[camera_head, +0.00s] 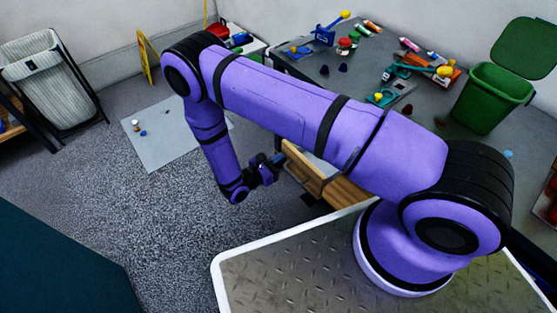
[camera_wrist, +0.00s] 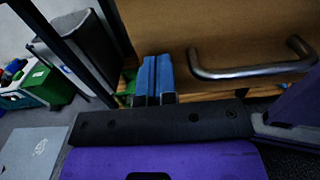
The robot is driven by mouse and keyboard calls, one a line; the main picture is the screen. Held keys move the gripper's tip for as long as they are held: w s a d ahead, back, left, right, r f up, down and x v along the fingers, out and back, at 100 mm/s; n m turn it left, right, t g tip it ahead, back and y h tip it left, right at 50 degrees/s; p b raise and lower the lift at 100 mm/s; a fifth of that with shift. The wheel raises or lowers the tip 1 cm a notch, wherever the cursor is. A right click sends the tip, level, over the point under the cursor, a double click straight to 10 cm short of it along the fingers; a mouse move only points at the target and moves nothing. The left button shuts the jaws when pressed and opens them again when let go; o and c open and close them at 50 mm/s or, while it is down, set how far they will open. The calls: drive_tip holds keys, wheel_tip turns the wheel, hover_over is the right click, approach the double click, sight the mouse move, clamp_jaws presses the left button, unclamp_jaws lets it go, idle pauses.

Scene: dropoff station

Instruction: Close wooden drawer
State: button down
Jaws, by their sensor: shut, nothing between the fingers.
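The wooden drawer (camera_head: 326,181) juts out from below the grey worktable in the head view, partly hidden behind my arm. In the wrist view its plain wooden front (camera_wrist: 215,28) fills the upper right, with a curved metal handle (camera_wrist: 250,72) on it. My gripper (camera_head: 278,159) is at the drawer's left side in the head view. In the wrist view its blue fingers (camera_wrist: 154,72) are together and empty, left of the handle and close to the front panel. Whether they touch the wood I cannot tell.
The worktable (camera_head: 350,88) holds several tools and small items. A green bin (camera_head: 490,97) stands at its right. Grey floor lies open to the left, with a light mat (camera_head: 165,140), a white hamper (camera_head: 52,78) and a yellow sign (camera_head: 146,58).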

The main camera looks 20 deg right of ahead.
drive_tip(key=x, duration=2.3)
drive_tip(key=shift+w+d+f, duration=0.1)
drive_tip(key=shift+d, duration=0.25)
drive_tip(key=shift+x, duration=0.8)
drive_tip(key=shift+d, duration=0.1)
